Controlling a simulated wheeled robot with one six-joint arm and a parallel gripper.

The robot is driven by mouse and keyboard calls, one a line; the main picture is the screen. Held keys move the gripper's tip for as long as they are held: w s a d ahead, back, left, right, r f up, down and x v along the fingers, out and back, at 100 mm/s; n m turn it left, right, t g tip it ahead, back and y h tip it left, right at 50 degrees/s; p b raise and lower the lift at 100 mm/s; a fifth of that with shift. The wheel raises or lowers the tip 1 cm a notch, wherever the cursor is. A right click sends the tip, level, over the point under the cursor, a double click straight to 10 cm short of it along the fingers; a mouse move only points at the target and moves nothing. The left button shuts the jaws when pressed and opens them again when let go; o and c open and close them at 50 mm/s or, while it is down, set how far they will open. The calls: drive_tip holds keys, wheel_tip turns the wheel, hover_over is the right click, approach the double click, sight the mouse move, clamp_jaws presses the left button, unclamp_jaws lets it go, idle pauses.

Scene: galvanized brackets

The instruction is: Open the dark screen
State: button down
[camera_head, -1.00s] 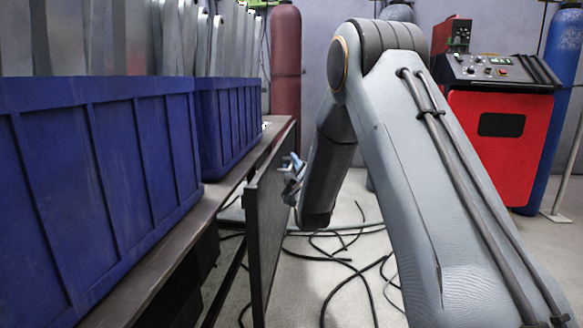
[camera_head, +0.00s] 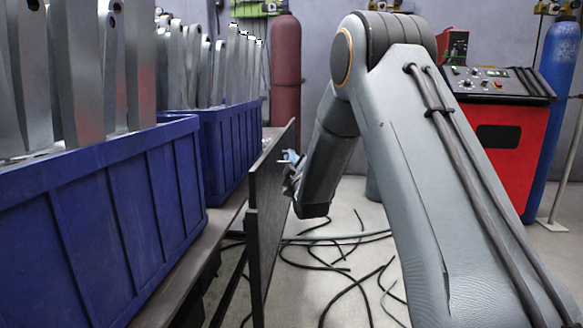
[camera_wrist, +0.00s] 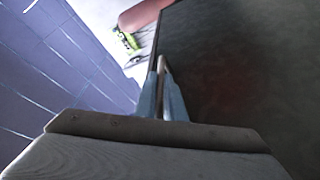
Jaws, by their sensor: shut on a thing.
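The dark screen (camera_head: 268,215) is a flat upright panel beside the bench, seen at a steep angle in the head view. In the wrist view its dark face (camera_wrist: 245,70) fills the right side. My gripper (camera_head: 292,163) is at the upper part of the screen, on its right side in the head view. In the wrist view the pale blue fingers (camera_wrist: 163,85) are close together at the screen's edge.
Blue bins (camera_head: 105,220) with upright galvanized brackets (camera_head: 130,65) stand on the bench (camera_head: 190,275) at left. Black cables (camera_head: 345,265) lie on the floor. A red machine (camera_head: 500,135), a red cylinder (camera_head: 286,70) and a blue cylinder (camera_head: 560,80) stand behind.

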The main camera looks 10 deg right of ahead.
wheel_tip(320, 180, up, 29)
drive_tip(key=p, duration=1.3)
drive_tip(key=shift+r, duration=0.1)
drive_tip(key=c, duration=1.9)
unclamp_jaws()
drive_tip(key=shift+c, duration=0.2)
drive_tip(key=shift+o, duration=0.5)
drive_tip(key=shift+s, duration=0.1)
drive_tip(key=p+v, duration=0.1)
drive_tip(key=v, duration=0.6)
drive_tip(key=shift+s, duration=0.35)
